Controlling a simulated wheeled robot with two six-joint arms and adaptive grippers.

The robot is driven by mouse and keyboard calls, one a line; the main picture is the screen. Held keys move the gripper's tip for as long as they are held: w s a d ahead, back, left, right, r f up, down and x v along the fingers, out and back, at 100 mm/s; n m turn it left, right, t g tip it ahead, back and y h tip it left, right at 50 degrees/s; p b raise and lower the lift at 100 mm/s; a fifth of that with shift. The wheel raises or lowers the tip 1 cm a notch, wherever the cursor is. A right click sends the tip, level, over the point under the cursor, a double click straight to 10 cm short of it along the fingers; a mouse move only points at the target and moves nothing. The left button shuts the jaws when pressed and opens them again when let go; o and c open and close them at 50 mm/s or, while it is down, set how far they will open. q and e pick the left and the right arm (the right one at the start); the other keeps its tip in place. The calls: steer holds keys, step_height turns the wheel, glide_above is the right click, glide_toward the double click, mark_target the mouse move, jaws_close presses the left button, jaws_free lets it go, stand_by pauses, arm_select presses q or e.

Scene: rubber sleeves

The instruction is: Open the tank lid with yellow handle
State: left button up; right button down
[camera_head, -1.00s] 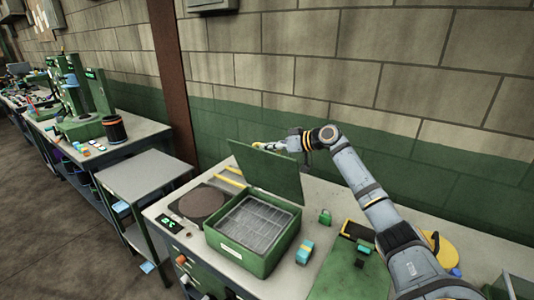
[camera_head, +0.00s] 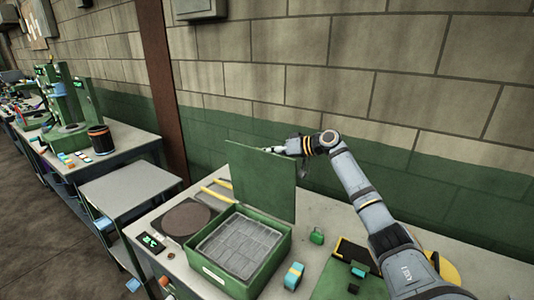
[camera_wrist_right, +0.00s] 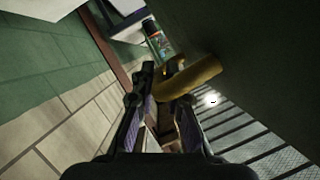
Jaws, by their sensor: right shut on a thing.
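The green tank (camera_head: 222,284) sits open on the bench, with a grid of compartments visible inside. Its flat green lid (camera_head: 262,185) stands about upright at the tank's back edge. The yellow handle (camera_wrist_right: 190,77) sticks out from the lid's face in the right wrist view. My right gripper (camera_wrist_right: 158,98) is shut on the handle, with its fingers on either side of the handle's end. In the head view, my right gripper (camera_head: 283,149) is at the lid's top edge, and the lid hides part of it. My left gripper is not in view.
A round dark plate (camera_head: 187,219) and yellow bars (camera_head: 217,192) lie left of the tank. The brick wall (camera_head: 400,100) is close behind. A lower grey table (camera_head: 130,190) stands to the left.

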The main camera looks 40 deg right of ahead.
steer(key=shift+f, duration=0.2)
steer(key=c, duration=1.4)
jaws_free()
steer(key=shift+o, duration=0.2)
steer(key=shift+r, duration=0.1)
steer(key=v, duration=1.1)
steer(key=shift+s+d, duration=0.25)
steer(key=shift+s, duration=0.05)
steer(key=shift+r, duration=0.15)
